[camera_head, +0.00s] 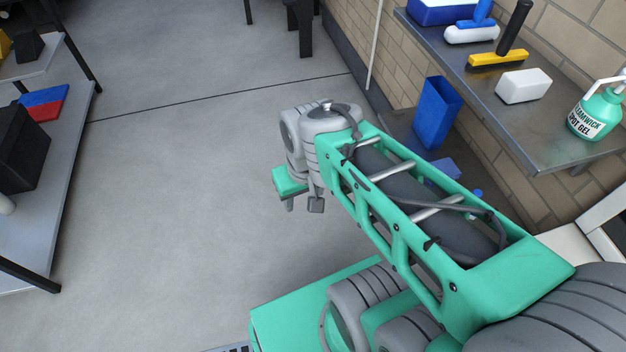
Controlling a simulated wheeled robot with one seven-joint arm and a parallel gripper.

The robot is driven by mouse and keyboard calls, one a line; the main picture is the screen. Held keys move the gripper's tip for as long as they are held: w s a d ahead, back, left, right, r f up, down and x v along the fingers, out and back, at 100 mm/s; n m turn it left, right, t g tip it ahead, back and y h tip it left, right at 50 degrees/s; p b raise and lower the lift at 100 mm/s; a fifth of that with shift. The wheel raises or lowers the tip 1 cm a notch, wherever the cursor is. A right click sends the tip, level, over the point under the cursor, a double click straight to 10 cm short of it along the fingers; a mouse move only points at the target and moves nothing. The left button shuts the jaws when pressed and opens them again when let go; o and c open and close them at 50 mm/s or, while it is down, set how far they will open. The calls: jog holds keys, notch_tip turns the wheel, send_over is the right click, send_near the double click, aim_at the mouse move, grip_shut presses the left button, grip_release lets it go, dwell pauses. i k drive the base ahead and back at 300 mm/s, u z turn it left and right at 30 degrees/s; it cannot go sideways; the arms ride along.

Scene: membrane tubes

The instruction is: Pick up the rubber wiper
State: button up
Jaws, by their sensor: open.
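My gripper (301,206) hangs above the floor near the middle of the view, well to the left of the shelf and apart from the wiper. Its two fingers point down, are spread, and hold nothing visible.
On the shelf, a blue-and-white brush (471,32) and a white block (523,86) flank the wiper, with a green spot gel bottle (597,113) at right. A blue bin (437,113) stands below. A rack (62,172) stands at left. Open floor lies between.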

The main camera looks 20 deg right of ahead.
aim_at(503, 56)
jog(key=z, duration=1.75)
